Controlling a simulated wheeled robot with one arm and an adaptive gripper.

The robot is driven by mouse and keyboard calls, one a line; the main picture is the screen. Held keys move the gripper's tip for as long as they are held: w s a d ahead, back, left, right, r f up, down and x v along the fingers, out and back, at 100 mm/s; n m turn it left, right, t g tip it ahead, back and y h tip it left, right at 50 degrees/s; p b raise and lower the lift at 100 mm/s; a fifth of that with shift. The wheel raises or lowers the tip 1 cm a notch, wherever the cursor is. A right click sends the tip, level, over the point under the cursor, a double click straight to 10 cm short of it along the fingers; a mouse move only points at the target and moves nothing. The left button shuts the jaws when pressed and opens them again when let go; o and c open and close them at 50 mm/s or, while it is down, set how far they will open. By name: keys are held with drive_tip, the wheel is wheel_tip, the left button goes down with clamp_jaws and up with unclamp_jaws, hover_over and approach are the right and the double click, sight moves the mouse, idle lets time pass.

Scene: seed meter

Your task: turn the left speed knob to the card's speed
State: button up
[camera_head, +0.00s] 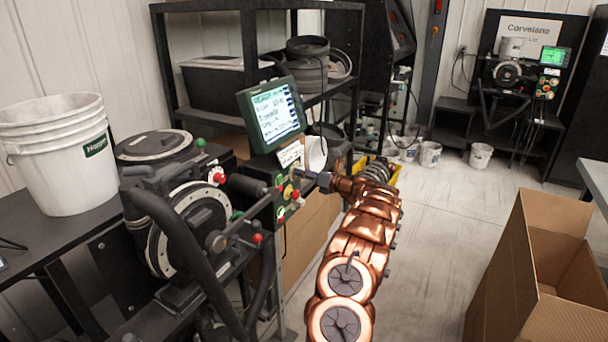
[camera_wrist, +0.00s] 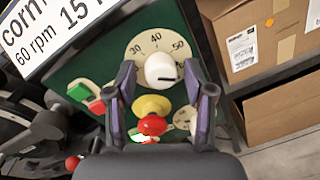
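A white knob (camera_wrist: 160,70) with a dark line on its face sits on a green panel, on a pale dial showing 30, 40 and 50. The line runs toward the right of the picture. A card (camera_wrist: 62,32) reads "corn", "60 rpm" and a cut-off "15". My gripper (camera_wrist: 161,80) is open, one finger on each side of the knob, with gaps visible; I cannot tell how deep the fingertips reach. In the head view my gripper (camera_head: 315,179) is at the control panel (camera_head: 284,205) and hides part of it. A second dial (camera_wrist: 183,117) is partly hidden behind the right finger.
A red button (camera_wrist: 152,124) on a yellow base lies between the fingers, below the knob. A green and red switch (camera_wrist: 86,96) is to the left. A lit screen (camera_head: 275,113) stands above the panel. An open cardboard box (camera_head: 512,290) stands on the floor at right.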

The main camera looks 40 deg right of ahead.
drive_tip(key=shift+s, duration=0.1)
drive_tip(key=v, duration=1.2)
idle(0.6)
